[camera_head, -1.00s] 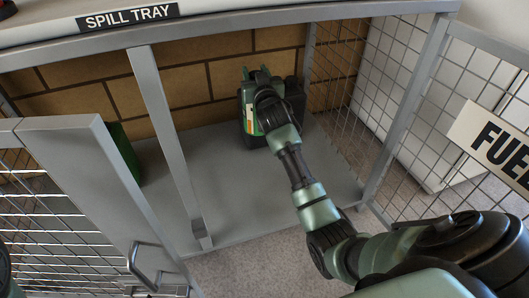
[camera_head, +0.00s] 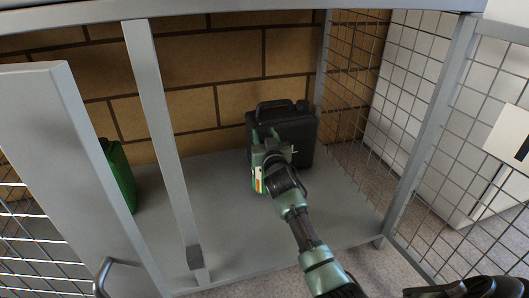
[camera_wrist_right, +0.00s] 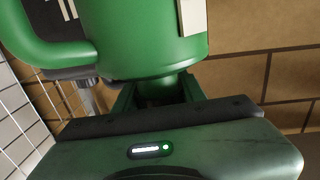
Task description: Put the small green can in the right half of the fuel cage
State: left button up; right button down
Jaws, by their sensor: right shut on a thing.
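The small green can (camera_head: 258,178), with a pale and orange label, is at my right gripper (camera_head: 275,160) in the right half of the fuel cage (camera_head: 210,210). My right gripper is shut on it, in front of a black jerrycan. In the right wrist view the can (camera_wrist_right: 145,40) fills the upper part, with its looped handle at left and its narrow lower part between the fingers. My gripper and wrist hide much of the can in the head view. I cannot tell whether its base touches the cage floor. My left gripper is out of view.
The black jerrycan (camera_head: 310,135) stands at the back of the right half. A green jerrycan (camera_head: 121,180) stands in the left half, beyond the grey middle post (camera_head: 158,110). Mesh doors stand at both sides. Floor is bare right of my wrist.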

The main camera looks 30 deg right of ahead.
notch_tip(320, 180, down, 4)
jog(key=b, duration=0.3)
jog(key=shift+r, duration=0.1)
jog(key=c, duration=0.8)
grip_release()
jog(key=shift+f, duration=0.2)
jog(key=shift+c, duration=0.2)
jog(key=shift+r, duration=0.1)
